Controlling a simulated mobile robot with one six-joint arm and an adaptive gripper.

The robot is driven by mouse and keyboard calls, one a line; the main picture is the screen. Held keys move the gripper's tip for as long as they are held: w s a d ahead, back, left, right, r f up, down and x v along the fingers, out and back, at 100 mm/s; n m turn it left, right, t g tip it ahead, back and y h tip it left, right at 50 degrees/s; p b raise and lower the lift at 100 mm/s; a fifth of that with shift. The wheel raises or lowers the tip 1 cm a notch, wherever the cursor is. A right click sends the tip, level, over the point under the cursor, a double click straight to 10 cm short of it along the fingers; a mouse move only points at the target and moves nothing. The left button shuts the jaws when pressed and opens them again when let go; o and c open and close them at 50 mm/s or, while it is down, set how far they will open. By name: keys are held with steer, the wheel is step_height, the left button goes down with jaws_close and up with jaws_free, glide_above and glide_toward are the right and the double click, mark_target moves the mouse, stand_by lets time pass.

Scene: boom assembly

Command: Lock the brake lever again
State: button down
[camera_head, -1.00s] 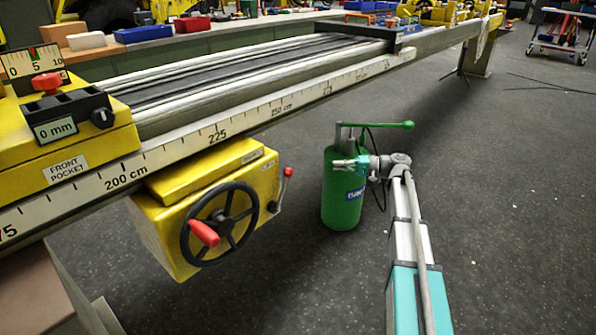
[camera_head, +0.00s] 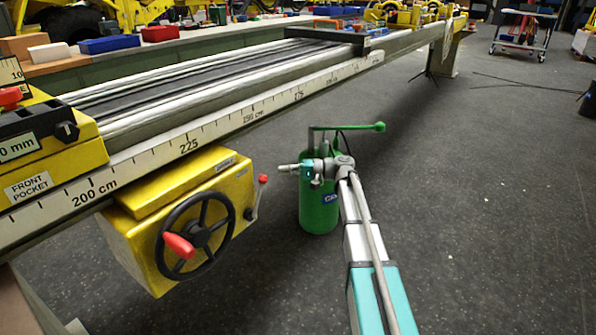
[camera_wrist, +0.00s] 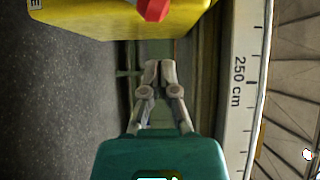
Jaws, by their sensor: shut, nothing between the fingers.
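The brake lever looks to be the short lever with a red knob (camera_head: 263,179) on the right side of the yellow gearbox (camera_head: 180,183). It stands up, leaning slightly right. In the wrist view a red knob (camera_wrist: 153,9), probably the same one, is cut off at the top edge, in front of the yellow box. My gripper (camera_head: 282,168) is just right of the knob in the head view, apart from it. In the wrist view the gripper (camera_wrist: 160,66) has its fingertips together, empty, below the knob and box.
A black handwheel (camera_head: 198,236) with a red handle (camera_head: 179,245) is on the box front. The long rail with its centimetre scale (camera_head: 190,146) runs above. A green canister (camera_head: 318,206) with a pump handle stands behind my arm.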

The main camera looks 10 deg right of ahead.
mark_target(258, 197)
steer(key=shift+s+a, duration=0.35)
steer(key=shift+a, duration=0.35)
steer(key=shift+s+a, duration=0.35)
steer(key=shift+a, duration=0.35)
steer(key=shift+s+a, duration=0.35)
steer(key=shift+a, duration=0.35)
